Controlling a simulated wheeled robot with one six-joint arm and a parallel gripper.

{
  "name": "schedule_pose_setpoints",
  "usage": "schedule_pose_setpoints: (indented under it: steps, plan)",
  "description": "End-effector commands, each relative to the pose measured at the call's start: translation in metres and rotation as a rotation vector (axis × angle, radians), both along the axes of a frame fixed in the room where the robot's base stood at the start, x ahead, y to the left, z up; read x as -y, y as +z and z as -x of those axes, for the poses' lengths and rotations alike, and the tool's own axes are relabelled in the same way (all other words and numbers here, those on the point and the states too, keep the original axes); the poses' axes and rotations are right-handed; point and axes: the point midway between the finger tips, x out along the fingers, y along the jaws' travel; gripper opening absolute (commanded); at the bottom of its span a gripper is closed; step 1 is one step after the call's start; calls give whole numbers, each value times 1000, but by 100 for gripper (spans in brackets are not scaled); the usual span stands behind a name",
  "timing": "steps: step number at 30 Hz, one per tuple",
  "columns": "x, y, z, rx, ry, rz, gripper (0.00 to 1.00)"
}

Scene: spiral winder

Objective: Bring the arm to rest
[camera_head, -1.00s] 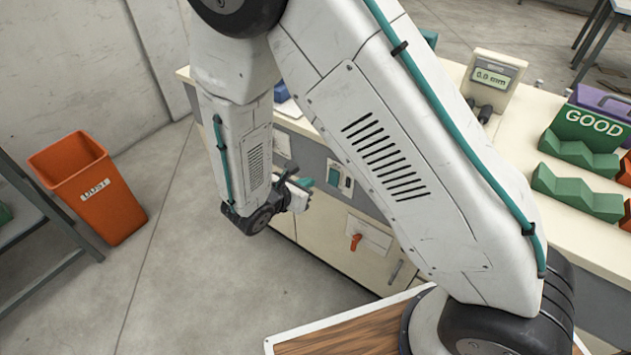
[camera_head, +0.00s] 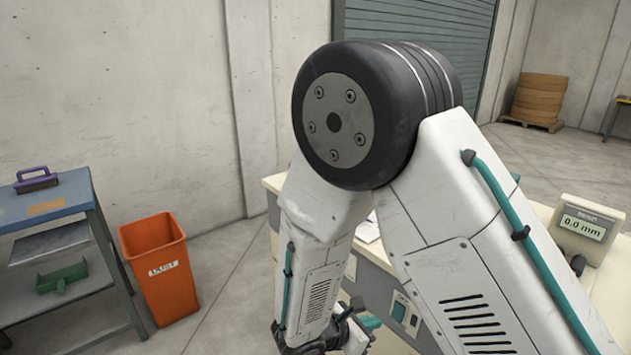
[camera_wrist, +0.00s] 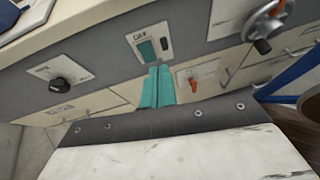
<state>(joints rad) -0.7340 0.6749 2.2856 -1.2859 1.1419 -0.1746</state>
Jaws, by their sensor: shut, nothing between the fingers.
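My arm is folded in front of the body camera, with its black elbow joint high in the middle and the forearm hanging down. My gripper (camera_head: 371,323) is low in that view, partly cut off by the frame and partly hidden by my own arm. In the wrist view the two teal fingers of my gripper (camera_wrist: 158,86) lie side by side, shut with nothing between them. They point toward the front panel of the bench (camera_wrist: 102,62), and no contact with it shows.
An orange dust bin (camera_head: 160,268) stands at the left. A grey-blue shelf table (camera_head: 48,207) with a purple-handled tool (camera_head: 36,179) is beside it. A gauge reading 0.0 mm (camera_head: 586,226) stands on the bench at right. Knobs and an orange switch (camera_wrist: 194,86) are on the bench front.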

Motion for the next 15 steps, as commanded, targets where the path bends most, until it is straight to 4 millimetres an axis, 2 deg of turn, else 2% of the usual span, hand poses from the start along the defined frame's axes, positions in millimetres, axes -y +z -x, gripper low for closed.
schedule_pose_setpoints:
  steps: [3, 15]
  plan:
    - [18, 20, 26, 38, -183, -51, 0]
    - [74, 121, 102, 231, -887, -363, 0]
